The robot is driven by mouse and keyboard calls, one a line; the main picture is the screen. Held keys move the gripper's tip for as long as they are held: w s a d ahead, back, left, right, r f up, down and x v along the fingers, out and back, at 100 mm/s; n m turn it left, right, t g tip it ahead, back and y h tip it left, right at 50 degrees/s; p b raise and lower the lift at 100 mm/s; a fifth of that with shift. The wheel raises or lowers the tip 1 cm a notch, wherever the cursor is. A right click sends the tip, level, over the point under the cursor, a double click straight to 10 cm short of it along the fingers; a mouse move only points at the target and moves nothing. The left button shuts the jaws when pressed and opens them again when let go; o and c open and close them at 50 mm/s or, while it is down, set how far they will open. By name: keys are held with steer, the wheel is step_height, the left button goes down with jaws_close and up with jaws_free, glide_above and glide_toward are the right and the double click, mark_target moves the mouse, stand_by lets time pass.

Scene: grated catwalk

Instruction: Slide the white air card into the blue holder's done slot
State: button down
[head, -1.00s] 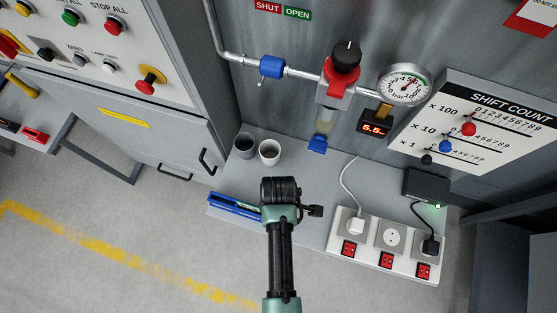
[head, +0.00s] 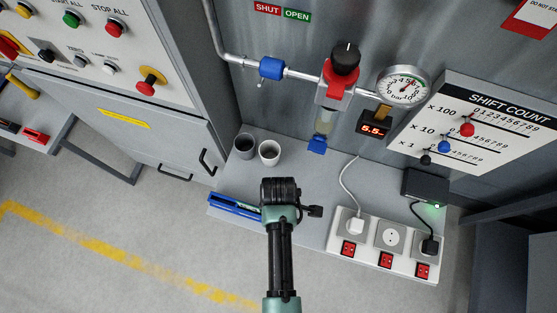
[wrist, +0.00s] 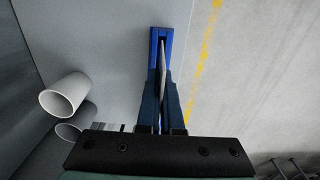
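The blue holder (head: 232,205) lies along the front left edge of the grey shelf in the head view, its right end hidden behind my arm. In the wrist view the blue holder (wrist: 161,34) shows beyond my fingertips. My gripper (wrist: 161,76) has its two dark fingers close together. A thin white card (wrist: 162,56) stands nearly edge-on between them, its far end at the holder. How deep it sits in the holder, and in which slot, I cannot tell.
Two cups (head: 269,152) (head: 244,146) stand at the shelf's back left. A power strip (head: 384,246) with plugs lies on the right, and a black box (head: 426,186) behind it. The blue-ended regulator (head: 324,128) hangs above the shelf.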

steer(key=shift+f, duration=0.15)
steer(key=shift+f+b, duration=1.85)
steer(key=shift+f, duration=0.5)
steer(key=c, duration=0.6)
jaws_free()
steer(key=shift+r, duration=0.1)
step_height(320, 180, up, 8)
steer(key=p, duration=0.8)
